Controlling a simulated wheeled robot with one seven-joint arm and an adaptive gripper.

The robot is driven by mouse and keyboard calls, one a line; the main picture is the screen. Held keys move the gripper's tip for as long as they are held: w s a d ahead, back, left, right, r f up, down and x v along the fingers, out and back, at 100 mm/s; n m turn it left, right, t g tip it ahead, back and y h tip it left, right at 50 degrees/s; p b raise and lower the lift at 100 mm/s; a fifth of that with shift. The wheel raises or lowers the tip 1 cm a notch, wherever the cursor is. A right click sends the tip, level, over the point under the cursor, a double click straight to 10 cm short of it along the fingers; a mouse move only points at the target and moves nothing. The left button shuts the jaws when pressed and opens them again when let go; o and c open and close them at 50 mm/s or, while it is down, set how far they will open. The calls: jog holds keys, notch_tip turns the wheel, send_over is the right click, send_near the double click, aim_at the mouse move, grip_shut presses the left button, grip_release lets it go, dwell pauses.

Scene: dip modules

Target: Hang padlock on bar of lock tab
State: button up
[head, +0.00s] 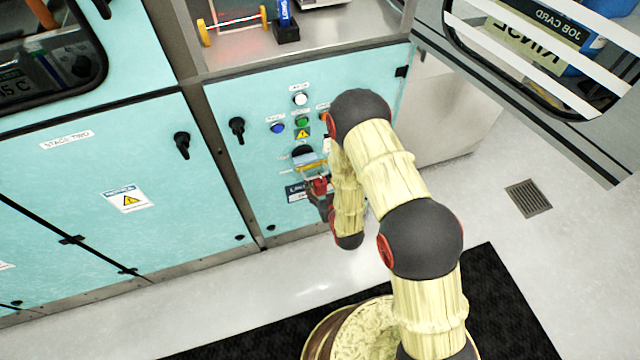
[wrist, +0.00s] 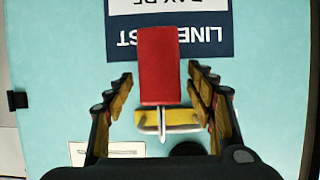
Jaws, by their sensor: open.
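The red padlock (wrist: 160,66) is in the middle of the wrist view, with its metal shackle (wrist: 161,124) at the yellow lock tab (wrist: 183,121). The shackle overlaps the tab in the picture. Whether it goes around the bar or only lies in front of it, I cannot tell. My gripper (wrist: 159,84) is open, with one finger on each side of the padlock and a visible gap on both sides. In the head view the padlock (head: 319,186) shows as a small red patch just below the yellow tab (head: 312,164), partly hidden by my gripper (head: 317,192).
The teal cabinet panel (head: 250,185) is close behind the padlock. Buttons (head: 302,122) sit above the tab and a black handle (head: 237,129) is to the left. A dark label (wrist: 170,32) lies behind the padlock. The grey floor (head: 500,215) is clear at right.

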jog(key=shift+s, duration=0.1)
jog(key=v, duration=1.2)
jog(key=shift+f, duration=0.15)
jog(key=s+d+f+g+h, duration=0.2)
jog(key=s+d+f+g, duration=0.2)
jog(key=s+f+g, duration=0.7)
jog(key=s+d+r+m+t+p, duration=0.1)
jog(key=s+d+r, duration=0.1)
jog(key=r, duration=1.6)
jog(key=s+d+r+m+t+h+p, duration=0.1)
jog(key=s+d+r+p, duration=0.1)
jog(key=r, duration=1.7)
jog(key=s+d+r+m+t+p, duration=0.1)
jog(key=s+d+r, duration=0.3)
jog(key=r, duration=1.4)
jog(key=shift+d+r+t+h+p, duration=0.3)
jog(key=shift+d+r+t+p, duration=0.1)
jog(key=shift+p, duration=0.15)
